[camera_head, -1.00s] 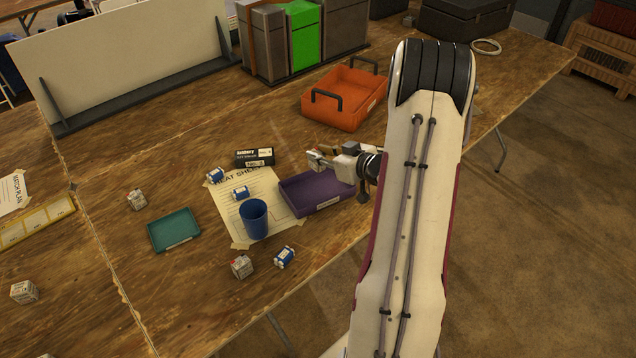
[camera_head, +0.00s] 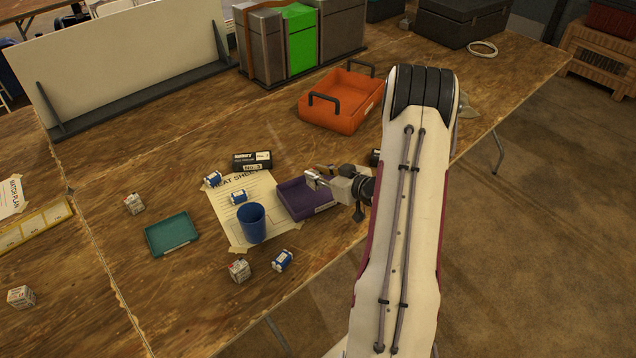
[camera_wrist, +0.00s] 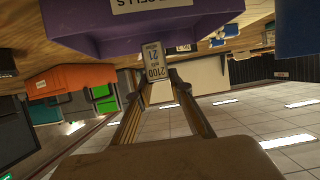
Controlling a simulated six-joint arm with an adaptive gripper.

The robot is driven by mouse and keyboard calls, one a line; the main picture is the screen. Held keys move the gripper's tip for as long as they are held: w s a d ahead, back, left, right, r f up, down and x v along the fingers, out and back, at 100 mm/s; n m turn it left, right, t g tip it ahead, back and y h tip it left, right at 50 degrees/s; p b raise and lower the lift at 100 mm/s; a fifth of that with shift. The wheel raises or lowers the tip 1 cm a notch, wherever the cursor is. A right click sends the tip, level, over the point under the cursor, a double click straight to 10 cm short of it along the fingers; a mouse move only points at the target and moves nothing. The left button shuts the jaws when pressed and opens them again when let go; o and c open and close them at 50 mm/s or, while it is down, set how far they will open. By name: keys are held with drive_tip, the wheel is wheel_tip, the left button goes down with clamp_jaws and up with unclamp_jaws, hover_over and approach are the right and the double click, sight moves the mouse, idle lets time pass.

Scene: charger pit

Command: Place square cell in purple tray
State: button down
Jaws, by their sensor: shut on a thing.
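The purple tray (camera_head: 293,212) lies on the wooden table at the right of the taped sheet. My gripper (camera_head: 312,178) is over the tray's back right part in the head view. In the wrist view my gripper (camera_wrist: 159,82) is shut on the square cell (camera_wrist: 155,66), which has a pale label with printed numbers. The cell overlaps the purple tray (camera_wrist: 150,38) there, with the tray's labelled wall filling the top. I cannot tell whether the cell touches the tray. In the head view the cell is too small to make out clearly.
A blue cup (camera_head: 252,224) stands just left of the tray. Several small white and blue boxes lie around it, one blue-and-white box (camera_head: 283,260) in front. A teal tray (camera_head: 171,235) is further left. An orange bin (camera_head: 330,118) and a black box (camera_head: 251,161) are behind.

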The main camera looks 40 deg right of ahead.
sight(318, 189)
drive_tip(key=shift+f, duration=0.1)
drive_tip(key=shift+f, duration=1.75)
drive_tip(key=shift+f, duration=0.2)
drive_tip(key=c, duration=1.8)
unclamp_jaws()
drive_tip(key=shift+r, duration=0.2)
drive_tip(key=v, duration=1.2)
